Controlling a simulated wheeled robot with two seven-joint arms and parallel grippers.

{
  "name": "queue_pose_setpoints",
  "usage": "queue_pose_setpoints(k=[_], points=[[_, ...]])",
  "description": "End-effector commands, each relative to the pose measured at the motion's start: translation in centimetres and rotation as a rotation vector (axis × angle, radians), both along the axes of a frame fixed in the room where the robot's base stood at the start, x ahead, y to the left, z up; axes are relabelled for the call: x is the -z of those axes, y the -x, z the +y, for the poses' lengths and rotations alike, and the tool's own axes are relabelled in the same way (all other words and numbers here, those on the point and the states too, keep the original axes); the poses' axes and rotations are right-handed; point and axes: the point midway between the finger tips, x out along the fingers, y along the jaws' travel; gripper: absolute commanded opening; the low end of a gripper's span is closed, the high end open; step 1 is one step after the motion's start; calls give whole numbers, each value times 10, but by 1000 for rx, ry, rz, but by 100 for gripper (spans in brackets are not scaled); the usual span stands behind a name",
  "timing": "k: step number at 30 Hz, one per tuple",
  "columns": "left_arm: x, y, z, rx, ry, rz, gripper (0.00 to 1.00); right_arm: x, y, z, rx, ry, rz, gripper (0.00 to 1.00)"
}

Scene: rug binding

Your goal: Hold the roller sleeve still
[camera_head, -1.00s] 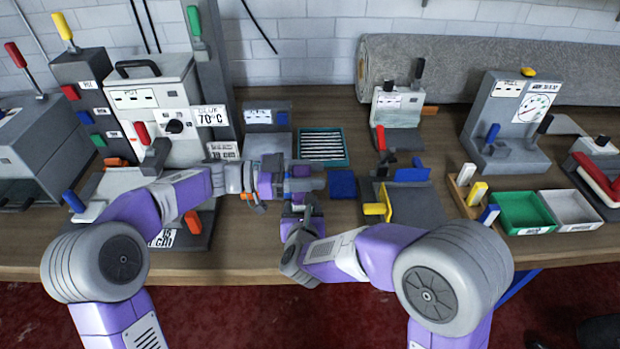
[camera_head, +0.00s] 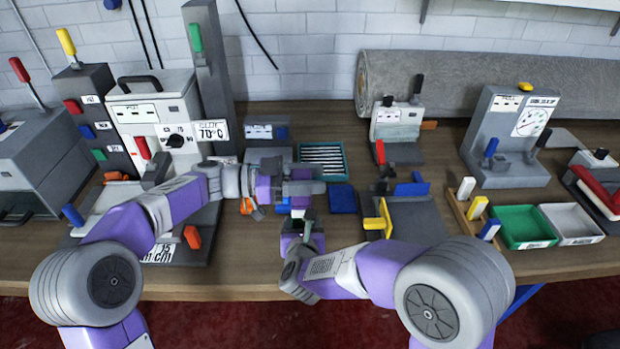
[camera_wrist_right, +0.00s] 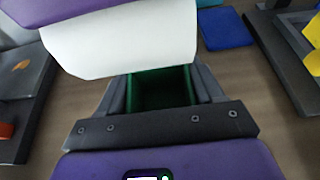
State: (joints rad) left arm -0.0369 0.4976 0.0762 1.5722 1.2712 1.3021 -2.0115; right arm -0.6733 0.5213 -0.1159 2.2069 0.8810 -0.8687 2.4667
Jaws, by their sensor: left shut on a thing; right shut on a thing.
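My left gripper (camera_head: 300,188) is shut near the middle of the bench, pointing right. A pale piece (camera_wrist_right: 120,40) shows under its purple body in the right wrist view. It may be the roller sleeve, but its full shape is hidden by the gripper. My right gripper (camera_head: 300,228) is just below and in front of the left one. In the right wrist view it (camera_wrist_right: 162,90) is shut on a dark green piece (camera_wrist_right: 162,88) between its grey fingers. The pale piece overlaps the far end of the green piece in that view; I cannot tell whether they touch.
A blue square pad (camera_head: 342,199) and a teal tray (camera_head: 321,160) of rods lie close behind, to the right. A grey fixture with a yellow handle (camera_head: 386,215) stands right of my right gripper. A 70°C machine (camera_head: 158,115) stands left. Green (camera_head: 525,228) and white bins are at right.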

Motion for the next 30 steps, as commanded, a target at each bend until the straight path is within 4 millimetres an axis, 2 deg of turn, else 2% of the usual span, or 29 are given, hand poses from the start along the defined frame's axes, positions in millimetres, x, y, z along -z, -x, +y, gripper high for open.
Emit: queue_pose_setpoints(k=[7,8,13,23,26,30], points=[[0,0,0,0,1,-1,11,0,0,0,0,0,-1,26],[0,0,0,0,1,0,11,0,0,0,0,0,-1,69],[0,0,0,0,1,0,11,0,0,0,0,0,0,95],[0,0,0,0,1,0,11,-1,2,0,-1,-1,0,96],[0,0,0,0,1,0,11,-5,11,1,0,-2,-1,96],[0,0,0,0,1,0,11,-16,35,1,-4,-2,-3,96]])
